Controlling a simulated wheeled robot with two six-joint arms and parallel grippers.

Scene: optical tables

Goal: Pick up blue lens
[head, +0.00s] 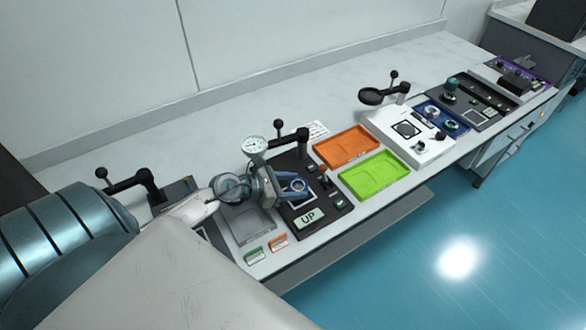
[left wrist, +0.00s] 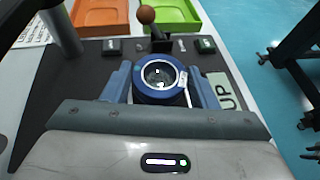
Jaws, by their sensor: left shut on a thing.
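The blue lens (head: 298,186), a round blue ring with clear glass, is at the dark station with the "UP" label in the head view. In the left wrist view the blue lens (left wrist: 160,96) sits between both fingers, its glass facing the camera. My left gripper (head: 288,196) is shut on it, with one finger on each side; the fingers also show in the left wrist view (left wrist: 161,84). I cannot tell whether the lens touches the dark plate (head: 325,205) below.
An orange tray (head: 346,147) and a green tray (head: 375,176) lie to the right of the station. A white station (head: 408,135) is farther right. The bench front edge is near.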

